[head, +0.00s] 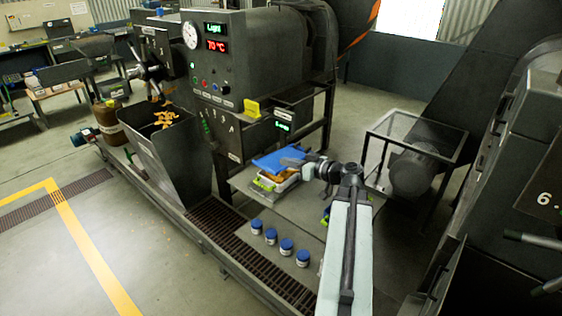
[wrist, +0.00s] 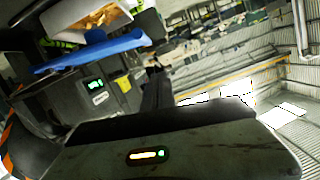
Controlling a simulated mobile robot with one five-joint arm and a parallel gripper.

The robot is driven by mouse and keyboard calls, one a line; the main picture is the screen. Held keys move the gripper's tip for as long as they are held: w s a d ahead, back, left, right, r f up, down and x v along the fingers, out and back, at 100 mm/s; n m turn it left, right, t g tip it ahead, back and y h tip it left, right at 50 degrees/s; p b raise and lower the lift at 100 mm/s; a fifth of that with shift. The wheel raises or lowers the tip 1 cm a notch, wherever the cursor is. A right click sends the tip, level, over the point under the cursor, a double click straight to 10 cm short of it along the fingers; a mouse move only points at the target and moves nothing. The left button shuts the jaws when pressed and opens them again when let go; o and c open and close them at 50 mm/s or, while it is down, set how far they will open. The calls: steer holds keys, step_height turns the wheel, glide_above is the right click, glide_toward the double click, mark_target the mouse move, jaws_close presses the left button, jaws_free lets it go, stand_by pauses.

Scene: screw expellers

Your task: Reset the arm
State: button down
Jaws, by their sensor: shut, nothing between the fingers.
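My arm (head: 346,245) reaches forward from the bottom right of the head view. My gripper (head: 288,161) is at its far end, pointing left, with its fingers shut and nothing held. It overlaps the right side of a blue tray or lid (head: 275,159) in the picture; I cannot tell whether they touch. In the wrist view my shut fingers (wrist: 156,75) stand up from the dark gripper body, and the blue piece (wrist: 95,50) shows at upper left.
Pale bins (head: 272,183) sit under the blue piece on a low shelf. Several blue-lidded jars (head: 271,236) stand in a row in front. The press machine (head: 240,60) is behind, with a hopper (head: 165,150) at left. A wire-framed stand (head: 415,135) is at right. Open floor lies at left.

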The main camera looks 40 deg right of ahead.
steer(key=shift+s+r, duration=0.15)
steer(key=shift+s, duration=0.5)
steer(key=shift+w, duration=0.1)
steer(key=w+a+n+g+y, duration=0.15)
steer(key=w+a, duration=0.25)
steer(key=a, duration=0.5)
steer(key=w+a+n+y, duration=0.2)
steer(key=w+a+y, duration=0.15)
steer(key=a, duration=0.45)
steer(key=w+a+f+n+g, duration=0.1)
steer(key=a+f+n+g, duration=0.2)
steer(key=a, duration=0.7)
steer(key=w+a+f+n+g, duration=0.1)
steer(key=a+f+g, duration=0.25)
steer(key=a, duration=0.65)
steer(key=s+a+f+g+h, duration=0.1)
steer(key=s+a+f+g, duration=0.25)
steer(key=a+f, duration=0.35)
steer(key=s+a+f+m+g+h, duration=0.1)
steer(key=s+f+m+g+h, duration=0.1)
steer(key=s+f+h, duration=0.25)
steer(key=s+d+m+g+h, duration=0.1)
steer(key=s+d+m+h, duration=0.2)
steer(key=d+m, duration=0.3)
steer(key=shift+s+d+f, duration=0.3)
steer(key=shift+s+d, duration=0.4)
